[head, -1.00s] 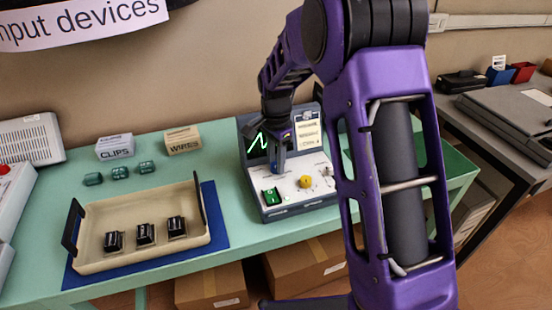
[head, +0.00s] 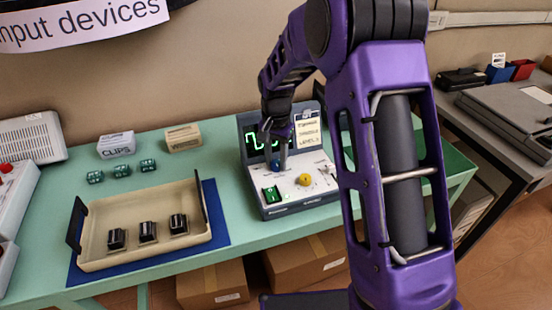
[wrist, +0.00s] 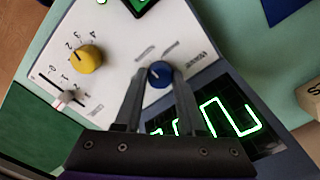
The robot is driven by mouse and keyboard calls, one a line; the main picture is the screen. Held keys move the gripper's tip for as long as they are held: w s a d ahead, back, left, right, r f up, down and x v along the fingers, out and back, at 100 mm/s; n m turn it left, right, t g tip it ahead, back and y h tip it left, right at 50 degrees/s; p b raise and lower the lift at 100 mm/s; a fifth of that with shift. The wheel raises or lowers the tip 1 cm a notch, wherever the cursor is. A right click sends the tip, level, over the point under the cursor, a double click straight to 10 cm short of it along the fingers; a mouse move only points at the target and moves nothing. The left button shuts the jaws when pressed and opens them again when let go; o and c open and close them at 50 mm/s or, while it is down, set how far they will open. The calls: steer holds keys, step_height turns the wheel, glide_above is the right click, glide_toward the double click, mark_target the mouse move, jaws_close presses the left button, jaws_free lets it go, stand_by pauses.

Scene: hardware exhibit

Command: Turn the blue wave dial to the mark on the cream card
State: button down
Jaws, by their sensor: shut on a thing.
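The blue wave dial (wrist: 159,74) sits on the pale sloping panel of the grey instrument (head: 290,207). In the wrist view it is between the two fingertips of my gripper (wrist: 158,70), which is shut on it. In the head view the dial (head: 276,165) shows just below my gripper (head: 277,158). A small light tick shows on the dial. The dark screen (head: 257,137) shows a green square wave, also seen in the wrist view. The cream card (head: 309,131) is clipped right of the screen; its small lettering is hard to read.
A yellow dial (wrist: 88,58), a white slider (wrist: 68,96) and a green switch (head: 272,194) share the panel. A beige tray (head: 95,236) with black parts stands on the left. A green bin (head: 455,168) stands to the right.

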mark_target(276, 163)
steer(key=c, duration=0.8)
jaws_free()
steer(key=shift+o, duration=0.2)
steer(key=shift+r, duration=0.1)
step_height(276, 163, up, 17)
steer(key=p, duration=0.2)
steer(key=shift+r, duration=0.15)
